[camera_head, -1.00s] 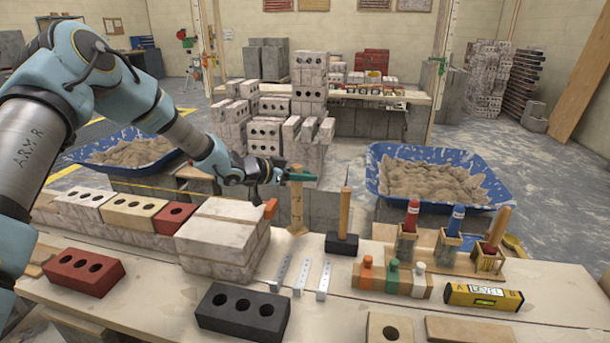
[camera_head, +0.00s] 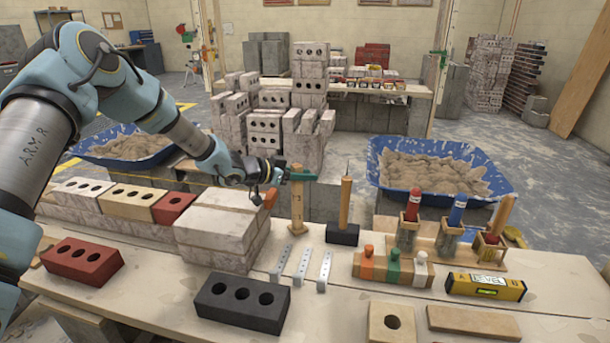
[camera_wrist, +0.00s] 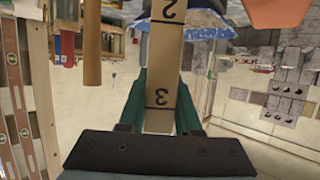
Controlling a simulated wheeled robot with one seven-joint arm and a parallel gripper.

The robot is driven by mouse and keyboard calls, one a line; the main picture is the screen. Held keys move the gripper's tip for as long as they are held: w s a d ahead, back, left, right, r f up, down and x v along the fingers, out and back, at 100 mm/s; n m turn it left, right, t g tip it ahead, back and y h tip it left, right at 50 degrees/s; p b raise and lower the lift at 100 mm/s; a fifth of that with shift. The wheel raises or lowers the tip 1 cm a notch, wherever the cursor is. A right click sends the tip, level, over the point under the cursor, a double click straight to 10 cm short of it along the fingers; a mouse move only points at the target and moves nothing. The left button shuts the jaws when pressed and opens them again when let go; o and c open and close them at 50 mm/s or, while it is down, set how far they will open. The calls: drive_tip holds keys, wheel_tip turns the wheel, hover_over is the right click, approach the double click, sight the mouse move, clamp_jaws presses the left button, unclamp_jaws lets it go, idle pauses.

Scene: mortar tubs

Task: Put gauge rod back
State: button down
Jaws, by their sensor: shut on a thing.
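My gripper (camera_head: 297,176), with green fingers, is shut on the gauge rod (camera_head: 297,208), a pale wooden stick held upright. In the wrist view the rod (camera_wrist: 163,75) runs between the green fingers and shows the numbers 2 and 3. Its lower end appears over the bench's back part, between the pale block stack and the black-headed mallet. I cannot tell whether it touches the bench. At the right, a wooden rack (camera_head: 450,258) holds a red-topped tool (camera_head: 411,206), a blue-topped tool (camera_head: 456,210) and a wooden handle (camera_head: 498,218).
The mallet (camera_head: 342,234) stands handle up just right of the rod. Pale blocks (camera_head: 215,235) are stacked at its left. A blue mortar tub (camera_head: 385,192) is behind.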

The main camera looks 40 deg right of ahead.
drive_tip(key=shift+f, duration=0.4)
drive_tip(key=c, duration=0.5)
unclamp_jaws()
drive_tip(key=b+v, duration=0.1)
drive_tip(key=v, duration=0.9)
drive_tip(key=shift+w+a+r+b, duration=0.1)
drive_tip(key=shift+a+r+b, duration=0.05)
drive_tip(key=shift+a+b, duration=0.2)
